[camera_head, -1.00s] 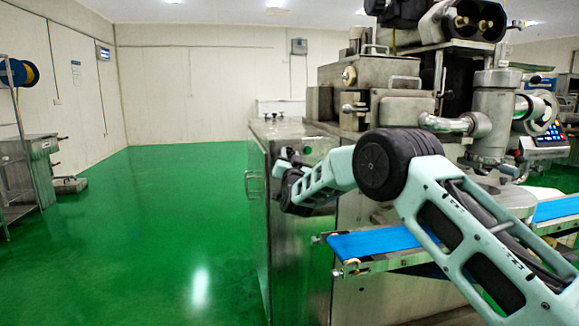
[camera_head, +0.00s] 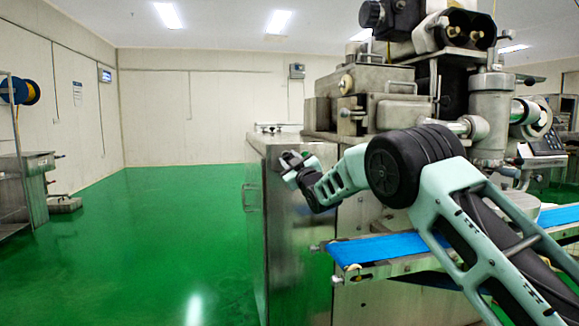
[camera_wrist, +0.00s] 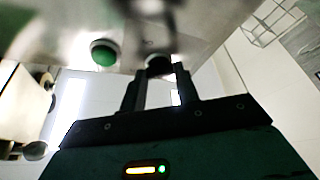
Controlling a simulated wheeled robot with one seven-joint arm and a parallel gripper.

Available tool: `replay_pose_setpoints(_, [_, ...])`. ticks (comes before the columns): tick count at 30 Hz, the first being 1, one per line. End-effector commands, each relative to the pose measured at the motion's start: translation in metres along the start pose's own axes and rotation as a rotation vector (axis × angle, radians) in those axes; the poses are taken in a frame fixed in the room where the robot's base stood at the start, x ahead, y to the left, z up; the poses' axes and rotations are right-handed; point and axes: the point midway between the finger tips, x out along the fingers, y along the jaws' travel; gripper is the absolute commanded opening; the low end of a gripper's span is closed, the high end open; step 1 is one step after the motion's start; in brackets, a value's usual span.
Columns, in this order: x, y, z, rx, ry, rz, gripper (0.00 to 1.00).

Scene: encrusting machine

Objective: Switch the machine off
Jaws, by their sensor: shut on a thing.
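The machine (camera_head: 360,110) is a large steel unit on the right in the head view, with a steel cabinet (camera_head: 258,215) at its left side. My gripper (camera_head: 290,160) is at the upper front face of this cabinet. In the wrist view my gripper (camera_wrist: 160,72) has its two fingers around a dark round knob (camera_wrist: 158,63) on the steel face and is shut on it. A green round button (camera_wrist: 103,53) sits left of the knob, clear of the fingers. The knob's marking is too blurred to read. The machine's control panel (camera_head: 541,147) at the right looks dark.
A blue conveyor belt (camera_head: 375,247) juts out in front of the machine, below my arm. The green floor (camera_head: 160,240) to the left is open. A steel bench (camera_head: 30,185) and a rack with a cable reel (camera_head: 22,92) stand at the far left.

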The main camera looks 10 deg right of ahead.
Motion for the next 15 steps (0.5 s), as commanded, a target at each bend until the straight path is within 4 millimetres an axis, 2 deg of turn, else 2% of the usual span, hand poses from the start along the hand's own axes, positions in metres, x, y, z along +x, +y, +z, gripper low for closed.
replay_pose_setpoints(6, [-0.0009, -0.0009, 0.0028, -0.092, -0.004, -0.041, 0.08])
replay_pose_setpoints(15, [-0.0007, -0.0002, 0.0024, -0.140, -0.005, -0.061, 0.08])
